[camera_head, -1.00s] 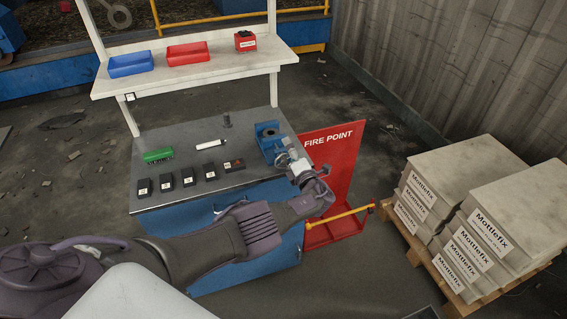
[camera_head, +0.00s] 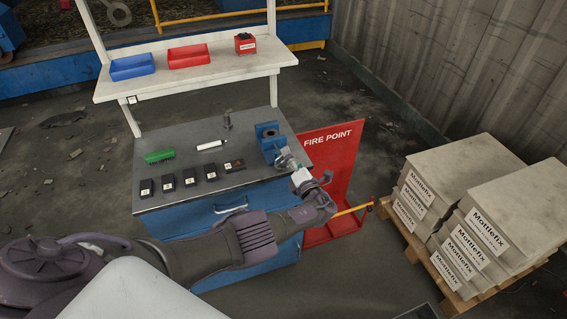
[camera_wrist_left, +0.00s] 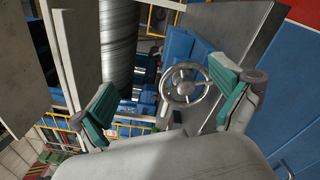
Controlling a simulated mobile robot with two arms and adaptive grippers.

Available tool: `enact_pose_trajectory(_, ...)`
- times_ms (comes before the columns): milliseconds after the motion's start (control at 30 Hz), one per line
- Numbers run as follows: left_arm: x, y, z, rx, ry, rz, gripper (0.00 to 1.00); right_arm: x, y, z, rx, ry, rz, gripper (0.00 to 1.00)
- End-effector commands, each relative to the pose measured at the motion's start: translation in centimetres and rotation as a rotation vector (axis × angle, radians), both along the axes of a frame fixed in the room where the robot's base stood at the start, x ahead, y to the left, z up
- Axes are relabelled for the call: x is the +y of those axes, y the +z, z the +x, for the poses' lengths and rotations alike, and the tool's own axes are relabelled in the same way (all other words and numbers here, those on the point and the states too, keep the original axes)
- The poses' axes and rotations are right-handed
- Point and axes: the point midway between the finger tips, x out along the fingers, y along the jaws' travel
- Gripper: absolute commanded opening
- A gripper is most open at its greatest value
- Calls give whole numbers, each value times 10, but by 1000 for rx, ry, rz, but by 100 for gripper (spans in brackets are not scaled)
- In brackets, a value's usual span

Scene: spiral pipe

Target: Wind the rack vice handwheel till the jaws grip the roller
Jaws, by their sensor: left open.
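The blue vice (camera_head: 266,132) sits at the right end of the workbench, with a dark round shape in its top; I cannot tell whether that is the roller. Its grey spoked handwheel (camera_head: 284,158) faces the bench's front right corner. My left gripper (camera_head: 299,177) is just in front of the handwheel. In the left wrist view the handwheel (camera_wrist_left: 184,85) shows between the green pads of my left gripper (camera_wrist_left: 165,95), farther out and apart from them. The pads are wide apart with nothing held. The vice jaws are hard to make out. My right gripper is not in view.
A red fire point stand (camera_head: 335,165) stands close to the right of my left gripper. Stacked Mottlefix bags (camera_head: 470,215) are farther right.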

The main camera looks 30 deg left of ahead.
Motion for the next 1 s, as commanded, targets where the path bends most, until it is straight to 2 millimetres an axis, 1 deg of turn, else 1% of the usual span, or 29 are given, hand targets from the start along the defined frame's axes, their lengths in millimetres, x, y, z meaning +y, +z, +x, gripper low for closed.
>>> enact_pose_trajectory(167, 10, -6, -11, -245, 0, -220, 100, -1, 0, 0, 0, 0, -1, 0)
enact_pose_trajectory(333, 19, -11, -21, -486, 1, -434, 100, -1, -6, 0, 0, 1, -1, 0)
enact_pose_trajectory(467, 25, -17, -29, -678, 0, -606, 100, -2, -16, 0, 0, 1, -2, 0)
enact_pose_trajectory(700, 37, -24, -42, -1029, -1, -918, 100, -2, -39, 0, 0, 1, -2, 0)
enact_pose_trajectory(833, 40, -22, -46, -1130, 0, -1007, 100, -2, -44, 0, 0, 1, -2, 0)
enact_pose_trajectory(1000, 41, -19, -46, -1145, 0, -1021, 100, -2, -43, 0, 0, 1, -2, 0)
